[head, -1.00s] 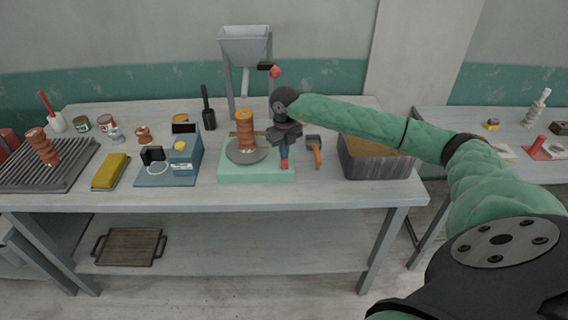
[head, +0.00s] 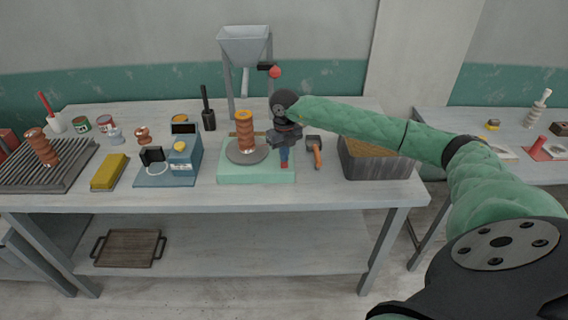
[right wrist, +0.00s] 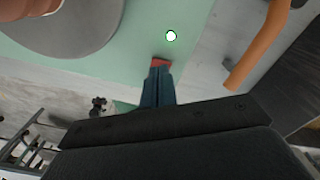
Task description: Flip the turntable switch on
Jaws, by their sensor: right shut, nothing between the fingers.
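The turntable has a pale green base (head: 235,175) and a grey round wheel (head: 236,155) bearing a ribbed brown clay piece (head: 245,134) with a yellow top. My right gripper (head: 284,164) is over the right side of the base, pointing down, its blue fingers shut and empty. In the right wrist view a red patch (right wrist: 161,63) shows at the fingertips; I cannot tell whether it is their tip or a part touched. A small white spot with a green rim (right wrist: 171,36) lies on the base just beyond them. The switch is not clearly seen. My left gripper is not in view.
An orange-handled tool (head: 317,154) lies close to the right of the turntable, then a grey bin (head: 372,168). A blue scale-like device (head: 184,160) stands to the left, and a hopper (head: 244,48) behind. The table's front strip (head: 320,192) is clear.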

